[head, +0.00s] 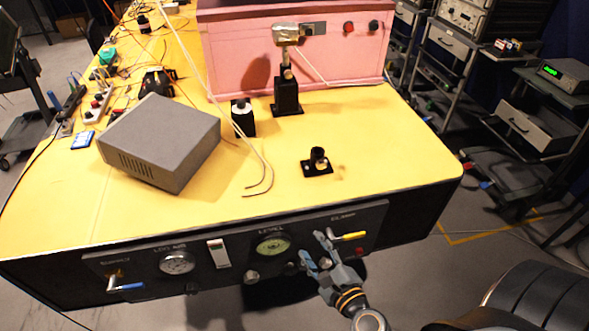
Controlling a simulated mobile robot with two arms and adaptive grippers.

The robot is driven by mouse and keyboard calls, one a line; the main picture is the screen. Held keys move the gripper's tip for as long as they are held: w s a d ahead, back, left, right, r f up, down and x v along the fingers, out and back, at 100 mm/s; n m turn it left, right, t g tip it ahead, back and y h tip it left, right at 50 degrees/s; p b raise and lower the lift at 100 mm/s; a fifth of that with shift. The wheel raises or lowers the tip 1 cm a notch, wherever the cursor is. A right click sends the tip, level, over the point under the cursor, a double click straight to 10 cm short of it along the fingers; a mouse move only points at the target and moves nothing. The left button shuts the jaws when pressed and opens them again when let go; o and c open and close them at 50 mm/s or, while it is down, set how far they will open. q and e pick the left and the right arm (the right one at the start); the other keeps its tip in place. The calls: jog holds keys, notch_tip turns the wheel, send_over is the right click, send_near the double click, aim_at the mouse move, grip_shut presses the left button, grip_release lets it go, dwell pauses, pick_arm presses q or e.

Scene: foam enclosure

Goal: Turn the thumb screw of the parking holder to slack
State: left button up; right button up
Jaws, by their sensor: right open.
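A short black post holder (317,162) on a flat black base stands empty on the yellow bench top, front right; it looks like the parking holder. Its thumb screw is too small to make out. A taller black holder (287,96) stands behind it, with a post carrying a metal piece (287,33) in front of the pink box. My right gripper (313,244) is open and empty in front of the bench's front panel, below and apart from the short holder. My left gripper is not in view.
The black front panel (205,256) has gauges, knobs and a yellow-handled lever (348,236) beside my right gripper. A grey box (160,142), a small black block (243,117) and loose pale cables (266,172) lie left of the short holder. The bench top right of it is clear.

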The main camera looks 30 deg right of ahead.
jog(key=s+d+r+m+t+h, duration=0.15)
jog(key=d+r+m+h, duration=0.3)
jog(key=r+m, duration=0.65)
jog(key=n+p, duration=0.1)
jog(key=p, duration=0.4)
send_near(322, 166)
jog(key=shift+w+d+r+y, duration=0.15)
jog(key=shift+w+d+y, duration=0.2)
jog(key=shift+w, duration=0.5)
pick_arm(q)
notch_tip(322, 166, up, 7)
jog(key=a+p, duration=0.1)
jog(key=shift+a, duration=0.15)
pick_arm(e)
jog(key=x, duration=0.7)
jog(key=shift+w+d+f, duration=0.1)
jog(key=shift+f, duration=0.1)
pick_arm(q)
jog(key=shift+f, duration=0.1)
pick_arm(e)
jog(key=shift+c, duration=0.2)
grip_shut()
